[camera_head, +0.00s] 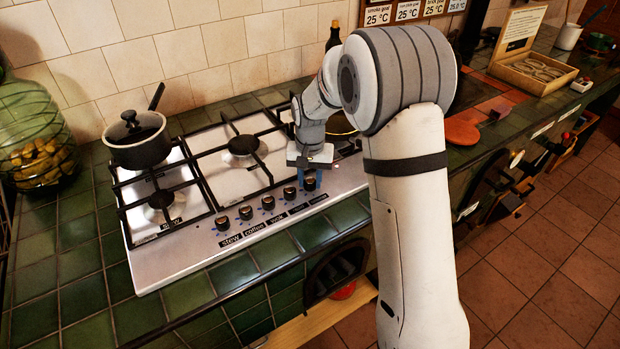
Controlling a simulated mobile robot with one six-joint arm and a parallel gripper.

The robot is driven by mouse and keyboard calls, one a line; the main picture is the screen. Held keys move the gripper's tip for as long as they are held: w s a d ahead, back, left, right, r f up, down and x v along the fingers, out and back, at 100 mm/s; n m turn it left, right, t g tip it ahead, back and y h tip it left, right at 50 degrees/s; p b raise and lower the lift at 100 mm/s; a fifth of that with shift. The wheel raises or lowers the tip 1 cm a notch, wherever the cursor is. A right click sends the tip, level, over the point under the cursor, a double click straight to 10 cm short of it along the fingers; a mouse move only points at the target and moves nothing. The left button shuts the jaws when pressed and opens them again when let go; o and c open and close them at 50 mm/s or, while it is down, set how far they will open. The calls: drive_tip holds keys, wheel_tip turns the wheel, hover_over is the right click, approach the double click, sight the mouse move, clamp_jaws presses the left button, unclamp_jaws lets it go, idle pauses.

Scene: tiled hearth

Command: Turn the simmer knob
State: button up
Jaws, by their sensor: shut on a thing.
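The stove's front edge carries a row of several dark knobs with labels below them. The rightmost knob (310,184) sits above the last label, which is too small to read surely but fits the simmer knob. My gripper (310,178) points down at this knob from above. Its two blue fingers stand on the left and right sides of the knob and are shut on it. The gripper body hides the area just behind the knob. The knob's pointer direction cannot be made out.
The gas stove (170,262) is set in a green tiled counter (60,290). A lidded black saucepan (138,145) stands on the back left burner. A large glass jar (35,135) stands at the left. A bottle (334,36) and a pan (340,124) are partly hidden behind my arm.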

sight(310, 180)
drive_tip(key=o, duration=1)
drive_tip(key=shift+r, duration=3.9)
drive_tip(key=s+d+r+t, duration=0.1)
drive_tip(key=s+d+r, duration=0.1)
drive_tip(key=s, duration=0.7)
drive_tip(key=s+d+r+n, duration=0.1)
drive_tip(key=s+d+r, duration=0.1)
drive_tip(key=s+d, duration=0.3)
drive_tip(key=s+d+r+n+t+p, duration=0.1)
drive_tip(key=s+d, duration=0.3)
drive_tip(key=s, duration=0.9)
drive_tip(key=shift+s+d+r+t, duration=0.1)
drive_tip(key=shift+s+r+t, duration=0.05)
drive_tip(key=shift+r, duration=0.25)
drive_tip(key=shift+s+d+r+t, duration=0.1)
drive_tip(key=shift+s+r+t, duration=0.05)
drive_tip(key=shift+r, duration=0.2)
